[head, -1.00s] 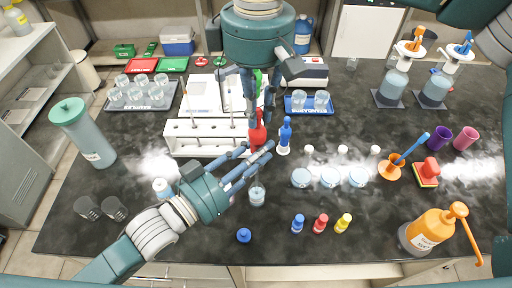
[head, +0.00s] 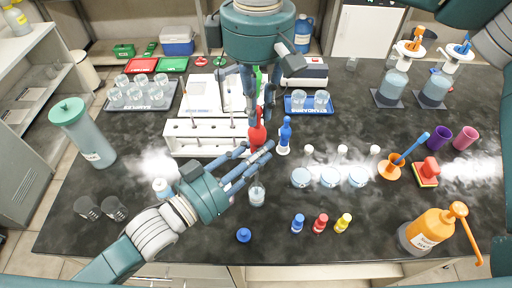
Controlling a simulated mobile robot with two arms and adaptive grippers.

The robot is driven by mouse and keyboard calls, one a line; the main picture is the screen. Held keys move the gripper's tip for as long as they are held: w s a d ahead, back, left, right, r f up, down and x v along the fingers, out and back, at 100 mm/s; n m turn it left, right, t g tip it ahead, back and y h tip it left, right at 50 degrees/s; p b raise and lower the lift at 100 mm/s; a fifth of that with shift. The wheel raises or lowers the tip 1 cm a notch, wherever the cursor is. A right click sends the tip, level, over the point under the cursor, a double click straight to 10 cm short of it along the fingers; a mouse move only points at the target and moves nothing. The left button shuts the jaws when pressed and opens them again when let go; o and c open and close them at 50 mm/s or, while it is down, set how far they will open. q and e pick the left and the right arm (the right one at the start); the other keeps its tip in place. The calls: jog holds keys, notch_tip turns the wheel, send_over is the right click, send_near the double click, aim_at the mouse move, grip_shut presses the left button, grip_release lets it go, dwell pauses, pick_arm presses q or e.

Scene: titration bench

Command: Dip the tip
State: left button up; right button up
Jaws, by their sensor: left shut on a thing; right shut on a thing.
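A red-bulbed dropper (head: 257,137) stands near the middle of the head view. My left gripper (head: 258,158) comes in from the left and is shut at its lower part; the fingers hide much of it. My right gripper (head: 257,110) reaches down from the top and is shut on the upper part of the red bulb. A small clear vial (head: 257,197) with pale liquid is on the bench just below the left fingers in the picture. The dropper's tip is not clearly seen, and I cannot tell whether it is inside the vial.
A white rack (head: 208,151) stands left of the grippers. A blue dropper (head: 285,132) stands close on the right. Pale blue vessels (head: 329,177) stand to the right.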

jog(key=o, duration=0.8)
jog(key=shift+c, duration=0.2)
jog(key=shift+r, duration=2.5)
jog(key=shift+r, duration=0.15)
notch_tip(320, 180, up, 12)
pick_arm(q)
jog(key=shift+r, duration=0.15)
